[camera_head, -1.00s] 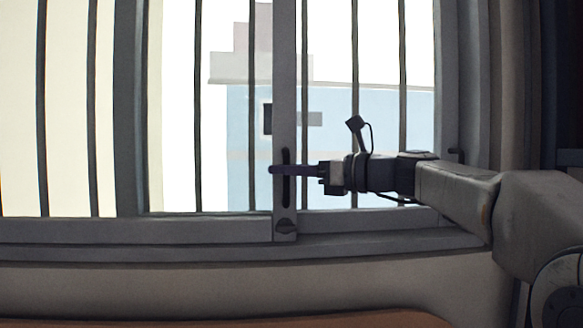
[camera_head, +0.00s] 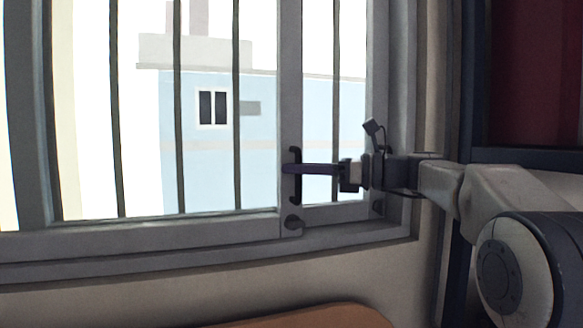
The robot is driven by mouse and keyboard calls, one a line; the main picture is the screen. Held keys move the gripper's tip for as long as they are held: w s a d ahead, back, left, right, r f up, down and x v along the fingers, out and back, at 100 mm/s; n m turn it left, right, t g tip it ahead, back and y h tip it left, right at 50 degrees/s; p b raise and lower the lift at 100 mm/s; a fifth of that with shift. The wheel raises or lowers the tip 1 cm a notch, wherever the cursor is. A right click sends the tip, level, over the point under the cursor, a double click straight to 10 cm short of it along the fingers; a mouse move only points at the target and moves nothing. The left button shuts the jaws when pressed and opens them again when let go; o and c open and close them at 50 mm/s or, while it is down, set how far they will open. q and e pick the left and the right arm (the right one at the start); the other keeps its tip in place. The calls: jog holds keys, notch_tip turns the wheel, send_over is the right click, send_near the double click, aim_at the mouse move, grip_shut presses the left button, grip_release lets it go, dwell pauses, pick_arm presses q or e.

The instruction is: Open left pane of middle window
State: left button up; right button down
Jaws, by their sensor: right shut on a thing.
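The middle window fills the left and centre of the head view, with grey frame rails and several dark vertical bars. The fingertips partly cover the handle. My left gripper is not in view.
The fixed window frame edge (camera_head: 385,100) stands right of the stile, behind my right wrist. Beyond it are a beige wall and a dark blue post with a dark red panel (camera_head: 535,75). A brown rounded surface (camera_head: 310,316) lies below the window.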

jog(key=shift+r, duration=0.1)
jog(key=c, duration=1.1)
grip_release()
jog(key=shift+s+d, duration=0.1)
jog(key=shift+d, duration=0.1)
jog(key=b+v, duration=0.3)
jog(key=v, duration=0.7)
